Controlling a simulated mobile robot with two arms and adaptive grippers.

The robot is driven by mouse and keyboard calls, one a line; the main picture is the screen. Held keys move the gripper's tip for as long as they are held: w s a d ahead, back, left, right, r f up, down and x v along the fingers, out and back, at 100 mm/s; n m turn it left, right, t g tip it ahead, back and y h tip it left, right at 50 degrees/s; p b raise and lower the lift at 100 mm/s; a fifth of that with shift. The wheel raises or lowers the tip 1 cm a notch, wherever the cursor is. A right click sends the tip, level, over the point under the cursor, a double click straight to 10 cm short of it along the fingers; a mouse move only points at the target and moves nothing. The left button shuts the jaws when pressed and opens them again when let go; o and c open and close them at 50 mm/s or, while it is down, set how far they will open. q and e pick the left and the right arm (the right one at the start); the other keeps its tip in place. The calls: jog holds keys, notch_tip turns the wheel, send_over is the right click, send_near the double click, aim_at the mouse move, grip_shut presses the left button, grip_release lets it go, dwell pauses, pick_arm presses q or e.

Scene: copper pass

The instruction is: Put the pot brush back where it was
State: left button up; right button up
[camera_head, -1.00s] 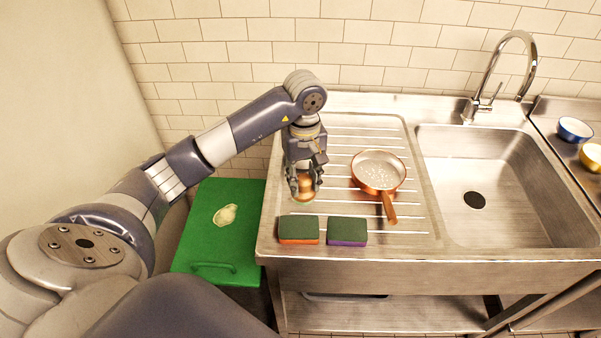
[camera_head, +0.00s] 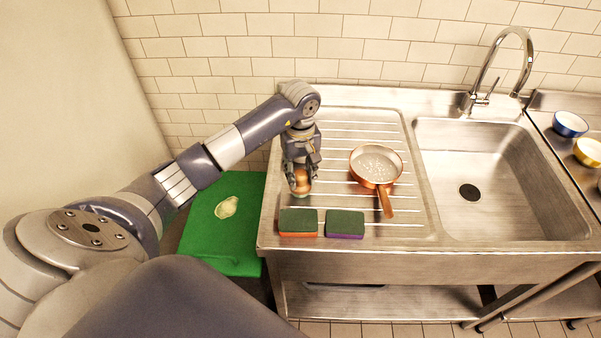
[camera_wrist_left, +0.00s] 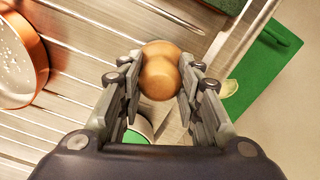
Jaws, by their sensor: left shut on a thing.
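My left gripper (camera_head: 301,179) is shut on the pot brush (camera_wrist_left: 160,72), whose round brown wooden knob shows between the fingertips in the left wrist view. My right gripper is not in view.
A copper pan (camera_head: 376,166) stands on the drainboard, handle toward the front. Two green-topped sponges (camera_head: 298,222) (camera_head: 345,224) lie near the front edge. A green board (camera_head: 218,248) is at left, the sink (camera_head: 500,205) at right. A white-rimmed green thing (camera_wrist_left: 141,128) is partly hidden.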

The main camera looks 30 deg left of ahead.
aim_at(301, 172)
pick_arm(q)
jog(key=o, duration=0.9)
jog(key=shift+f, duration=0.1)
jog(key=shift+r+p, duration=0.25)
jog(key=shift+p, duration=0.05)
notch_tip(301, 172, up, 12)
jog(key=b, duration=0.3)
jog(key=shift+f+b, duration=0.1)
jog(key=shift+b, duration=0.2)
